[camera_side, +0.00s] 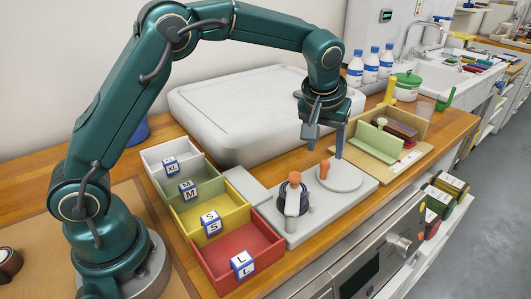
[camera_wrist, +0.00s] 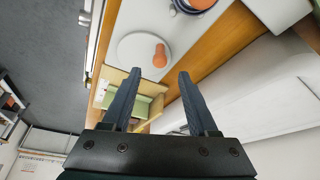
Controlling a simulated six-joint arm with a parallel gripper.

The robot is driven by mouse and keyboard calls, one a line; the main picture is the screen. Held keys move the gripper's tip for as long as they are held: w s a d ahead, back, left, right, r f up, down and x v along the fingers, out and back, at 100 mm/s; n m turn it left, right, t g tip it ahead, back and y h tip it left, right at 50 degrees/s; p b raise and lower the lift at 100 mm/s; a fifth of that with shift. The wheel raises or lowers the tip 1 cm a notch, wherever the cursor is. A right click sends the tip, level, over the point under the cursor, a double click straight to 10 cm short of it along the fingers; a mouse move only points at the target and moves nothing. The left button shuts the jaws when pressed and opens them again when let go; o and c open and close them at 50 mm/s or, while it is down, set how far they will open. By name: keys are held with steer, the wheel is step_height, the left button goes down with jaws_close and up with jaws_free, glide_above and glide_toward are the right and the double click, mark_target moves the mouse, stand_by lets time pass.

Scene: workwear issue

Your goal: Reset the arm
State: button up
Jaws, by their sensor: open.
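My gripper (camera_side: 325,143) hangs from my raised arm above the grey plate (camera_side: 318,213). Its two fingers point down, apart, with nothing between them. In the wrist view my gripper (camera_wrist: 158,74) also shows both fingers spread and empty. Below it, an orange knob-like piece (camera_side: 324,170) stands on a round white disc (camera_side: 345,184). In the wrist view the orange piece (camera_wrist: 160,56) shows ahead of the fingertips, apart from them. A dark round part with an orange-topped white lever (camera_side: 292,197) sits beside the disc.
Open bins labelled XL (camera_side: 152,157), M (camera_side: 204,175), S (camera_side: 243,207) and L (camera_side: 262,243) stand beside my arm. A large pale block (camera_side: 235,110) lies behind. A wooden holder (camera_side: 365,158) with boards stands right of the plate. Bottles (camera_side: 371,68) and a green-lidded pot (camera_side: 406,87) stand farther back.

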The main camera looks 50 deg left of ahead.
steer(key=s+a+r+t, duration=0.2)
steer(key=s+r, duration=0.7)
steer(key=r, duration=0.2)
steer(key=s+f+m+h, duration=0.1)
steer(key=s+f+m, duration=0.1)
steer(key=s, duration=0.5)
steer(key=s+f+m, duration=0.3)
steer(key=s+f, duration=0.1)
steer(key=s, duration=0.4)
steer(key=shift+s+d+f+h, duration=0.25)
steer(key=shift+d+f+h, duration=0.1)
steer(key=shift+d+h, duration=0.1)
